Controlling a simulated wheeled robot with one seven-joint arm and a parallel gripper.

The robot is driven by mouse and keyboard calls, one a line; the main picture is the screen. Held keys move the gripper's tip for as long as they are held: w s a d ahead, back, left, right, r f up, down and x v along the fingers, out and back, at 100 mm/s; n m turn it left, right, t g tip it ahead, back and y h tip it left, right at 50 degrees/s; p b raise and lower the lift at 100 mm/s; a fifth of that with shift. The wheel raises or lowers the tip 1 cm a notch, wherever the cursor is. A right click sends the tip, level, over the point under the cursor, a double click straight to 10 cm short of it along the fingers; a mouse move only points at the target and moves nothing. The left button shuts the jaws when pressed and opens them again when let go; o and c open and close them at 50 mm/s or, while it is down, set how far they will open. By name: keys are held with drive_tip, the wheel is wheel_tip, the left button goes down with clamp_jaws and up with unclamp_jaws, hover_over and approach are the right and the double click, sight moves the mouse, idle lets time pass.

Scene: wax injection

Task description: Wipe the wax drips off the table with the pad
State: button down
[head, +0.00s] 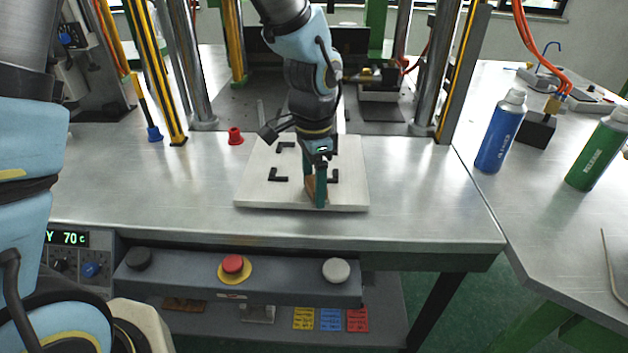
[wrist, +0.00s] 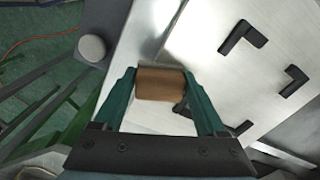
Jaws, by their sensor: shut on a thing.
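My gripper (head: 316,194) points down over the pale board on the metal table (head: 430,205), near the board's front edge. Its green fingers (wrist: 160,92) are shut on a brown block-like pad (wrist: 160,83), seen clearly in the wrist view. In the head view only a sliver of the pad (head: 309,188) shows beside the fingers. I cannot tell whether the pad touches the surface below. I cannot make out any wax drips in either view; my arm and gripper hide part of the board.
The pale board (head: 260,192) carries black corner brackets (head: 279,174). A small red piece (head: 235,136) stands left behind it. Metal columns rise at the back. A blue bottle (head: 499,133) and a green bottle (head: 596,152) stand on the right table. The front table strip is clear.

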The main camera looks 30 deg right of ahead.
drive_tip(key=shift+s+a, duration=0.4)
drive_tip(key=shift+s, duration=0.2)
drive_tip(key=shift+s+r+p, duration=0.1)
drive_tip(key=shift+r+p, duration=2.45)
drive_tip(key=shift+r, duration=0.35)
drive_tip(key=shift+r, duration=0.1)
wheel_tip(320, 180, up, 3)
drive_tip(key=p, duration=0.2)
drive_tip(key=shift+p, duration=0.35)
